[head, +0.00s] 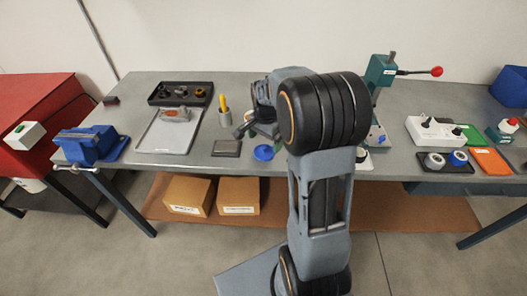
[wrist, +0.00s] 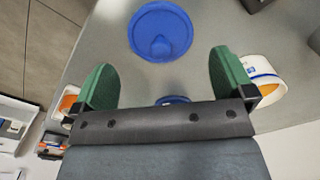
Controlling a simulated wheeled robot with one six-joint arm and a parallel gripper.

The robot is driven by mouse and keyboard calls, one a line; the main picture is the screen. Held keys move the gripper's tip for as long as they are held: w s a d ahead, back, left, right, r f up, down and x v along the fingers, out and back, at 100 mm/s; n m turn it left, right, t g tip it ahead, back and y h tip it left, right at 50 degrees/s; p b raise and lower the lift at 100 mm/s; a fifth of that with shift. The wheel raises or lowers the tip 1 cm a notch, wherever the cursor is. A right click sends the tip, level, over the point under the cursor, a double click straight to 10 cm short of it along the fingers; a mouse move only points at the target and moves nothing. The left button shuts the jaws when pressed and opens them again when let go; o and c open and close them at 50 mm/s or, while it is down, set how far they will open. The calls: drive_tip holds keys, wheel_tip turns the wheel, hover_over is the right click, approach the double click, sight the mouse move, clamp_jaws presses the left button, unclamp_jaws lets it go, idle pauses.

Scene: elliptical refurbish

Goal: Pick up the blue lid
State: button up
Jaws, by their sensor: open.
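The blue lid (head: 264,152) lies flat near the front edge of the grey workbench (head: 330,170), left of my arm. In the wrist view the lid (wrist: 160,20) is a round blue disc with a raised knob, just beyond the fingertips. My gripper (wrist: 162,68) has its two green fingers spread wide, with nothing between them. The lid is apart from both fingers. The gripper is partly hidden by my arm in the head view.
A dark flat block (head: 227,148) lies left of the lid. A holder with a yellow-handled tool (head: 224,118) stands behind. In the wrist view, a white round container (wrist: 264,75) is close beside the right finger. Another blue item (wrist: 172,100) shows partly behind the gripper body.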

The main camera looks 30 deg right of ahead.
sight(265, 146)
drive_tip(key=shift+w+f, duration=0.15)
drive_tip(key=shift+f, duration=2.1)
drive_tip(key=shift+c, duration=0.2)
drive_tip(key=c, duration=0.7)
drive_tip(key=shift+r, duration=0.1)
